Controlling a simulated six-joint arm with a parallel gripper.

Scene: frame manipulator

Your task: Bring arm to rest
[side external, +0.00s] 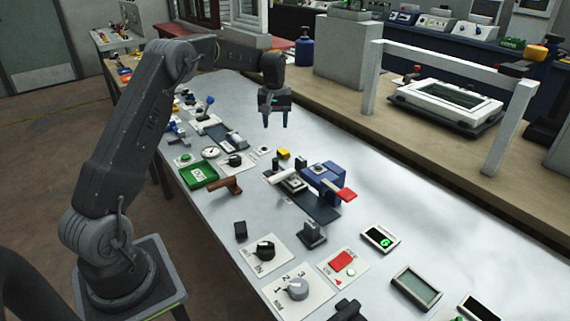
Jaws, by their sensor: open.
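My gripper (275,119) hangs at the end of my raised arm over the far part of the grey table (400,200). A blue device with a red handle (335,185) sits on the table nearer the camera, to the lower right of my gripper.
Knobs, switches and small displays crowd the table's left and front, including a green box (198,175) and a grey knob (297,287). A white frame (425,60) stands on the bench behind. The table's right side is mostly clear.

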